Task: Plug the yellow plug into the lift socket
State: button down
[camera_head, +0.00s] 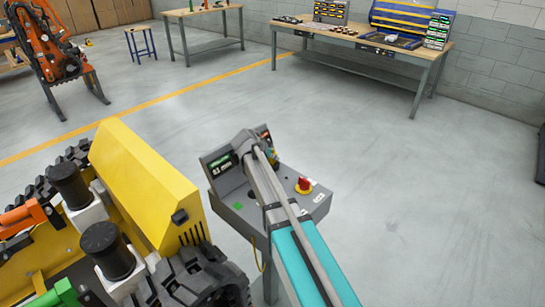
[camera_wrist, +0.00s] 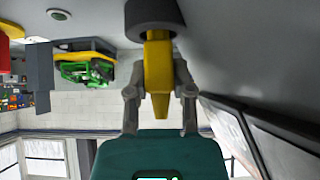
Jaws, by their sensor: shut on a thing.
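In the wrist view, my gripper (camera_wrist: 158,78) has its two grey fingers closed around the yellow plug (camera_wrist: 158,62). The plug's narrow end points back toward the teal gripper body. A dark round piece (camera_wrist: 153,13) sits at the plug's far end; I cannot tell whether it belongs to the plug or is a socket. I cannot identify the lift socket with certainty in either view.
The console carries a red button (camera_head: 303,185). A yellow tracked carrier (camera_head: 140,180) with black tracks stands close to its left, with a dark fitting (camera_head: 180,216) on its side. Workbenches (camera_head: 365,38) stand at the back.

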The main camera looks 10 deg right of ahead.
jog(key=shift+r+p, duration=0.6)
jog(key=shift+r, duration=0.15)
jog(key=s+a+r+p, duration=0.2)
jog(key=s+r+p, duration=0.9)
jog(key=s, duration=0.3)
jog(key=shift+a, duration=0.1)
jog(key=c, duration=1)
grip_release()
jog(key=shift+c, duration=0.2)
grip_shut()
jog(key=s+d, duration=0.6)
jog(key=d, duration=0.3)
jog(key=shift+s, duration=0.35)
